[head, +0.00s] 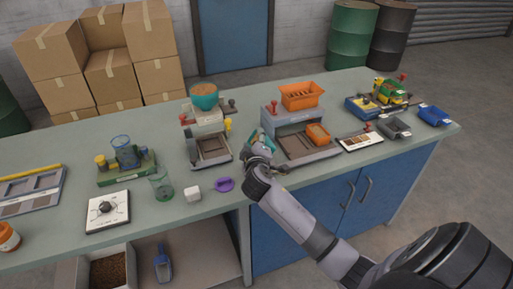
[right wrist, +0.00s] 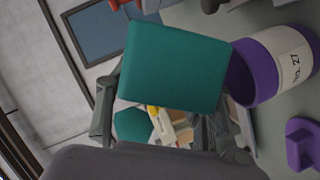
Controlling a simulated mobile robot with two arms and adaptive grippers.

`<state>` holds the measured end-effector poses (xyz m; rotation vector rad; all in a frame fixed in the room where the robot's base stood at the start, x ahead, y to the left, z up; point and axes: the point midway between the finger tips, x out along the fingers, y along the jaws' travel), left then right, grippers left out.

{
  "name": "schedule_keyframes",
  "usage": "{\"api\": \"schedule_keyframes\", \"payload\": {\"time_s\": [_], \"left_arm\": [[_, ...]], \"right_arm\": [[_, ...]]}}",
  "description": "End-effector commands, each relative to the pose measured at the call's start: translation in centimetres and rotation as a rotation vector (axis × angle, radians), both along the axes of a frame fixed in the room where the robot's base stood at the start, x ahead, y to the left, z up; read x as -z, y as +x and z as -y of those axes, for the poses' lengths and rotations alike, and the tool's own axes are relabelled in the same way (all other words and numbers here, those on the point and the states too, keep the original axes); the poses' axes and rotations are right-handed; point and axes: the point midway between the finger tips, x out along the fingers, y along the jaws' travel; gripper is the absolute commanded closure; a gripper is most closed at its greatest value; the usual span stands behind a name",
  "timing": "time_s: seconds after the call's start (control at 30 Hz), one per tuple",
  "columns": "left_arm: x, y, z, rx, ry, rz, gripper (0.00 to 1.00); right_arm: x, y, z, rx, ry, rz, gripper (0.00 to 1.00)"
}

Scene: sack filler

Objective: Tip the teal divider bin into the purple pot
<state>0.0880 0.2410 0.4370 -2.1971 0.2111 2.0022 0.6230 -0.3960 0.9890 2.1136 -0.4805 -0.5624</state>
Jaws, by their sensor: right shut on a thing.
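My right gripper (head: 262,146) is shut on the teal divider bin (right wrist: 175,65), holding it in front of the machines. The bin's flat teal side fills the middle of the right wrist view, and its inside is hidden. A small teal part of it (head: 257,138) shows in the head view. The purple pot (right wrist: 268,68) has a white label band and appears just right of the bin in the right wrist view. The bin overlaps its near rim there; I cannot tell if they touch. I cannot make out the pot in the head view. My left gripper is not in view.
A purple piece (head: 224,184), a white cube (head: 192,195) and a clear green cup (head: 160,187) stand left of my gripper. Machines with a teal bowl (head: 204,102) and an orange bin (head: 302,95) stand behind. The bench's front edge is close by.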

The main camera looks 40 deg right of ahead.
Motion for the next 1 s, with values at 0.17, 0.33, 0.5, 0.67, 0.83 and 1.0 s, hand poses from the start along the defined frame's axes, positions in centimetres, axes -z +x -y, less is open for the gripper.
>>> {"api": "schedule_keyframes", "payload": {"time_s": [0.17, 0.33, 0.5, 0.67, 0.83, 1.0], "left_arm": [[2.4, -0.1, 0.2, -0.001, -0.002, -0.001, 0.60], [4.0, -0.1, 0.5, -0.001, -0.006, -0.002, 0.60], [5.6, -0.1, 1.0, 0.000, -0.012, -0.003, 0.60], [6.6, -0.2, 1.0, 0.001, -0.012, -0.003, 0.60], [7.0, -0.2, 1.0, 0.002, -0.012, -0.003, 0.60], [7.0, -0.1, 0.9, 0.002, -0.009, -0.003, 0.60]], "right_arm": [[0.8, 0.2, -0.5, -0.002, -0.236, -0.054, 0.80], [0.8, 0.4, -1.4, 0.000, -0.576, -0.139, 0.80], [0.8, 0.5, -2.2, 0.000, -0.882, -0.213, 0.80], [0.8, 0.7, -2.6, 0.001, -1.090, -0.264, 0.80], [0.7, 0.7, -2.9, 0.001, -1.214, -0.294, 0.80], [0.6, 0.7, -3.0, 0.001, -1.243, -0.301, 0.80]]}}
